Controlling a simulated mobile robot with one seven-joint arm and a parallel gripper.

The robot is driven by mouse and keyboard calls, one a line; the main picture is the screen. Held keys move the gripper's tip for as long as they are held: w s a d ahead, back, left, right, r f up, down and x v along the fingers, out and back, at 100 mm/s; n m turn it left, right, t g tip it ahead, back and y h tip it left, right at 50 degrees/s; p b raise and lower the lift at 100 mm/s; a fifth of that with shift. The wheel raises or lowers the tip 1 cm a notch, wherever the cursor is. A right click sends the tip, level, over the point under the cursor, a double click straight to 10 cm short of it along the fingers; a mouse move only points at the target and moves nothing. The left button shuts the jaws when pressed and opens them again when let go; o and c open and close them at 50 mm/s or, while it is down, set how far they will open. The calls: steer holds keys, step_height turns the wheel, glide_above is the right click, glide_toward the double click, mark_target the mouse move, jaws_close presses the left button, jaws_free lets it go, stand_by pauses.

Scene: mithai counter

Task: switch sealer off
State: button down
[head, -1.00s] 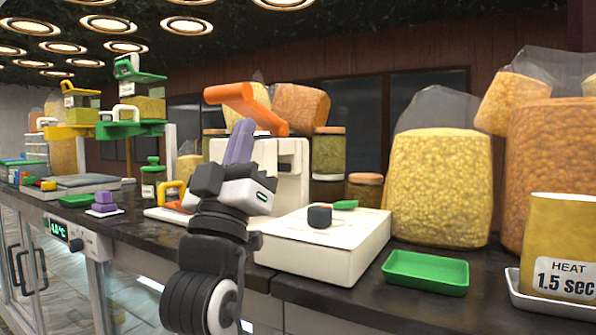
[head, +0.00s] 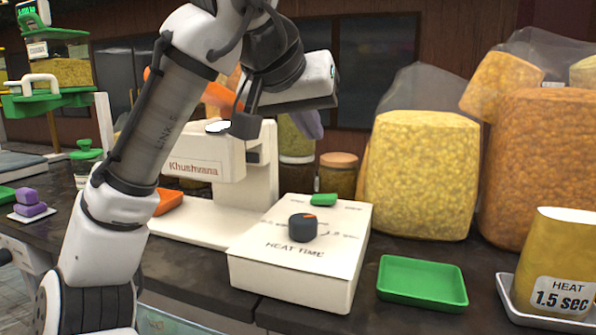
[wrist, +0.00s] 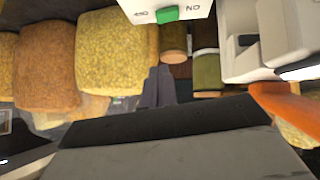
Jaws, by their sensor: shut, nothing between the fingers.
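The sealer (head: 210,170) is a white machine marked "Khushvana", with a low white control box (head: 290,262) at its right. The box bears a black dial (head: 302,227) over the words HEAT TIME and a green switch (head: 325,199) behind it. In the wrist view the green switch (wrist: 167,14) is at the top edge between two labels, "ON" upside down at its right. The sealer's orange handle (head: 215,95) is partly hidden behind my arm. My gripper (head: 313,124) is shut and empty, above and behind the box, apart from the switch. Its grey-purple fingers also show in the wrist view (wrist: 158,88).
Lidded jars (head: 337,175) and tall bags of yellow snacks (head: 422,175) stand close behind and right of the box. A green tray (head: 422,283) and a pouch marked HEAT 1.5 sec (head: 556,262) are at the right. My arm hides part of the counter's left.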

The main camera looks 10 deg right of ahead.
steer(key=shift+s+a, duration=0.1)
stand_by(0.3)
steer(key=p, duration=0.3)
glide_above(336, 195)
steer(key=s+a, duration=0.2)
steer(key=f, duration=0.7)
steer(key=shift+w+a, duration=0.2)
step_height(336, 195, down, 3)
steer(key=shift+s+d+f+p, duration=0.1)
steer(key=shift+s+d+p, duration=0.05)
steer(key=shift+p, duration=0.4)
steer(key=shift+d+f, duration=0.1)
steer(key=shift+f, duration=0.35)
steer(key=shift+s, duration=0.1)
